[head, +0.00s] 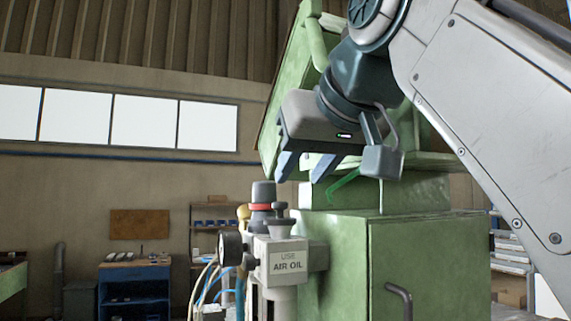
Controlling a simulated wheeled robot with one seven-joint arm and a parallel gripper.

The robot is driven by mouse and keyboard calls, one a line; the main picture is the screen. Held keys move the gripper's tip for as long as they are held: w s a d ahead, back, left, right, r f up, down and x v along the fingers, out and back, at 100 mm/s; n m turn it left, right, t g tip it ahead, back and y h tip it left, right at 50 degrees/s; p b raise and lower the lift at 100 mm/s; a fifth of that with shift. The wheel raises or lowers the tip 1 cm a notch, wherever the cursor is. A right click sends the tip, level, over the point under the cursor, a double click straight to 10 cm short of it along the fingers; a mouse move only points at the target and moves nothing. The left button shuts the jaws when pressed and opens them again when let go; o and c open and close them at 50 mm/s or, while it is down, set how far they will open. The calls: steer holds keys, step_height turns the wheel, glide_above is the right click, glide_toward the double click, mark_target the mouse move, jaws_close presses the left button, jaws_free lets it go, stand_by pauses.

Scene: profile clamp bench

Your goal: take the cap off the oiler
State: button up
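The oiler (281,262) is a pale grey block marked "USE AIR OIL", fixed at the left side of a green machine cabinet. A dark mushroom-shaped piece (280,212) stands upright on its top. Just behind and left of that is a taller dark grey knob (263,192) with a red ring. I cannot tell for certain which of the two is the cap. My gripper (304,171) is above and slightly right of both, tilted, its two blue-grey fingers pointing down and apart. Nothing shows between the fingers, and they appear clear of the knobs.
A round gauge (230,248) sticks out left of the oiler, with blue and white hoses (208,283) below it. The green cabinet (425,265) fills the right, with a dark handle (400,298). A blue workbench (134,288) stands far behind. Open air surrounds the knobs' left side.

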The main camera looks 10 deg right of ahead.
mark_target(280, 207)
steer(key=shift+b+x, duration=0.3)
steer(key=shift+x, duration=4.35)
jaws_close()
steer(key=shift+r+p, duration=0.3)
steer(key=shift+r, duration=1)
